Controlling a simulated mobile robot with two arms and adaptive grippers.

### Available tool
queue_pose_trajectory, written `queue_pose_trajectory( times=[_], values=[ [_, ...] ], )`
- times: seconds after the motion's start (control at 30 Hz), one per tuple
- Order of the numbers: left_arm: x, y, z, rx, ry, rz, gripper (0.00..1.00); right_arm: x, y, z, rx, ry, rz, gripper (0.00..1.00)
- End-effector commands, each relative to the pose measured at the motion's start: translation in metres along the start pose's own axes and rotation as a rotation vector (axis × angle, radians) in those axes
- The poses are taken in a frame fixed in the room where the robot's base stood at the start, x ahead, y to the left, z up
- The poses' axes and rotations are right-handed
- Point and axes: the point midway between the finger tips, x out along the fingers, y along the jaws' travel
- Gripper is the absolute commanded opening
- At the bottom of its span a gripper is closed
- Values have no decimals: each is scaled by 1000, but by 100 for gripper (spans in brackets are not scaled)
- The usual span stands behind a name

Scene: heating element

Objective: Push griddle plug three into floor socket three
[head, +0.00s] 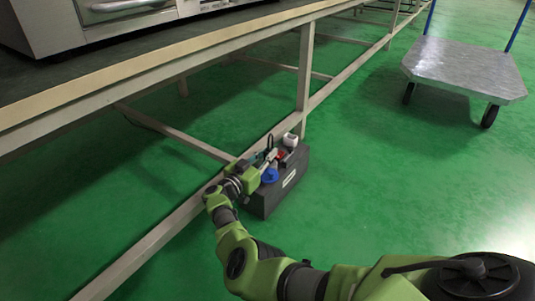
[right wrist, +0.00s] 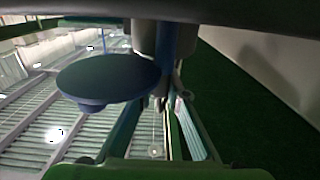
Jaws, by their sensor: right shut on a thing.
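A dark floor socket box (head: 284,190) stands on the green floor beside the table leg. My right gripper (head: 268,160) is over the top of the box. A blue round cap (head: 270,175) shows beside it, and a dark blue disc (right wrist: 108,78) is large in the right wrist view. There the gripper's fingers (right wrist: 170,100) are shut on a narrow plug (right wrist: 165,50), mostly hidden by shadow and the gripper. I cannot read numbers on the plug or sockets, nor tell whether the plug touches a socket. My left gripper is not in view.
A white plug-like piece (head: 290,139) and a red piece (head: 281,155) are on the box top. A long table (head: 180,70) with low rails runs along the left, close to my arm. A metal cart (head: 465,68) stands at the right. Floor right of the box is clear.

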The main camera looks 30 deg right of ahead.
Motion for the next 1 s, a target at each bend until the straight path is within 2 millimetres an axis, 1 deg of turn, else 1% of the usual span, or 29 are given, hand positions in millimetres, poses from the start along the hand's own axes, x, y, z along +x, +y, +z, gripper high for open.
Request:
queue_pose_trajectory(
  times=[0.63, 0.67, 0.7, 0.73, 1.0],
  values=[
    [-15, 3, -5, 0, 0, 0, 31, 1, 0, 17, 1, 1, 1, 0],
    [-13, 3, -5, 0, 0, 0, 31, 1, 0, 15, 1, 1, 1, 22],
    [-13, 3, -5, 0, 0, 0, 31, 1, 0, 15, 1, 1, 1, 32],
    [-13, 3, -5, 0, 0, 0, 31, 1, 0, 15, 1, 1, 0, 34],
    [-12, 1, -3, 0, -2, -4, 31, 0, 0, 14, 0, 0, 1, 34]
  ],
)
